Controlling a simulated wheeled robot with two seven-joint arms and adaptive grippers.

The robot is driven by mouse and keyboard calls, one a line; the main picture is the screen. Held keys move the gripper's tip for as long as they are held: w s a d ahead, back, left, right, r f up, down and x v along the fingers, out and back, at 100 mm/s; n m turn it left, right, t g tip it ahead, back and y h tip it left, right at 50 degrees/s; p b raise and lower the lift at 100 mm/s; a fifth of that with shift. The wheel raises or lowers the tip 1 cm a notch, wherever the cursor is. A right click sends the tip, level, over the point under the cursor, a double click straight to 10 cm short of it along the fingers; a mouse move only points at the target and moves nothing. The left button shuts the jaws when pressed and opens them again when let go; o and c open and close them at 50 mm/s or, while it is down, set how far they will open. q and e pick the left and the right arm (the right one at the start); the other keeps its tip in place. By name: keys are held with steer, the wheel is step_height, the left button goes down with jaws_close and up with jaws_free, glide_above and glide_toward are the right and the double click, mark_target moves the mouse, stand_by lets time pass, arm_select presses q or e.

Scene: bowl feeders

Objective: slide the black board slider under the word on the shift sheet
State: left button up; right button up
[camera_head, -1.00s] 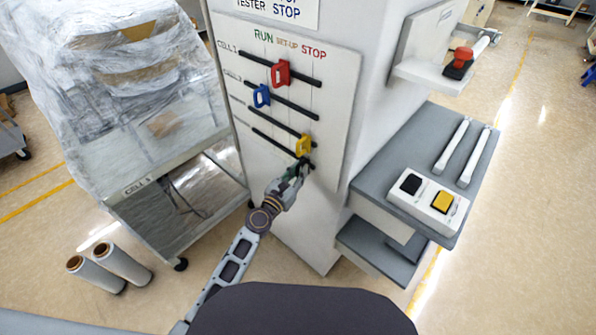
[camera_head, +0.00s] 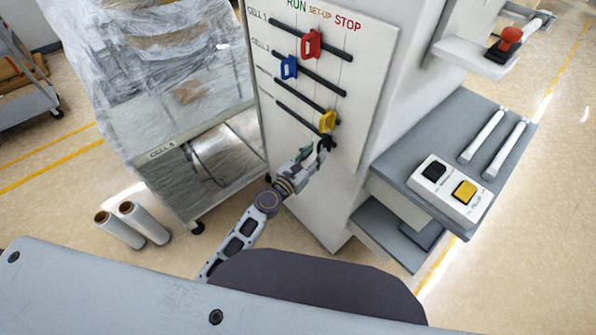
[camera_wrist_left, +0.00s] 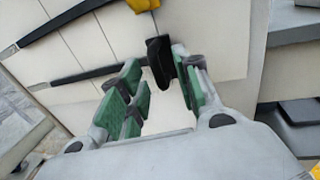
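The black slider (camera_head: 326,143) sits at the right end of the lowest slot on the white board (camera_head: 362,75), on the STOP side. In the left wrist view the black slider (camera_wrist_left: 158,62) stands ahead of my left gripper, between the lines of its green-padded fingers and closer to the right one. My left gripper (camera_head: 312,160) is open, just below and left of the slider; the wrist view shows the gap between its fingers (camera_wrist_left: 163,95). Contact with the slider cannot be told. The shift sheet is outside the current views. My right gripper is not in view.
The red (camera_head: 312,44), blue (camera_head: 289,67) and yellow (camera_head: 328,121) sliders sit in the slots above. A grey shelf (camera_head: 455,130) with a button box (camera_head: 450,190) juts out at right. A wrapped cart (camera_head: 160,150) stands at left, with two rolls (camera_head: 145,223) beside it.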

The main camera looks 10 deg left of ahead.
arm_select(q)
steer(key=v, duration=0.8)
steer(key=shift+s, duration=0.3)
stand_by(0.4)
steer(key=shift+a, duration=0.1)
steer(key=shift+m, duration=0.3)
stand_by(0.3)
